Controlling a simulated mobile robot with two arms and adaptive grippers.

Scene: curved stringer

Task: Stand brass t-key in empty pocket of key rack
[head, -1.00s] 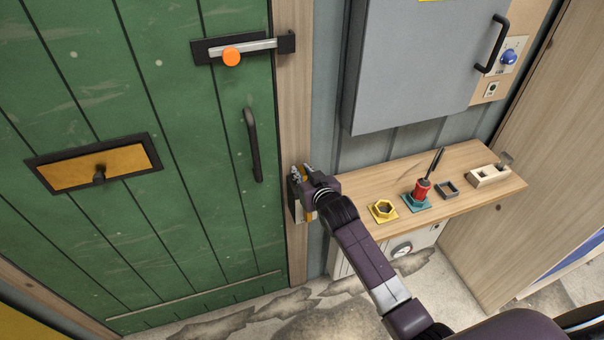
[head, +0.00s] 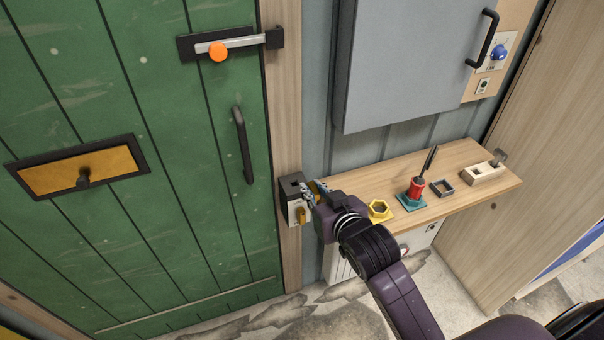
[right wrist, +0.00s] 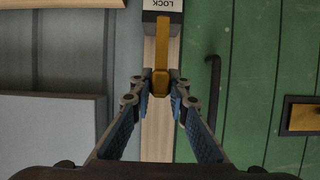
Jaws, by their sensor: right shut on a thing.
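My right gripper (head: 312,191) is shut on the brass t-key (head: 320,186), just right of the lock box on the door post. In the right wrist view the brass key (right wrist: 161,82) sits between the fingertips, its long part pointing away from me. What appears to be the key rack (head: 480,176) is a cream block at the shelf's right end. It has a dark opening on its left and a grey T-shaped piece standing on its right. My left gripper is out of view.
The lock box (head: 297,200) has a square dark hole on top and a brass piece on its front. A grey cabinet (head: 405,65) hangs above.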

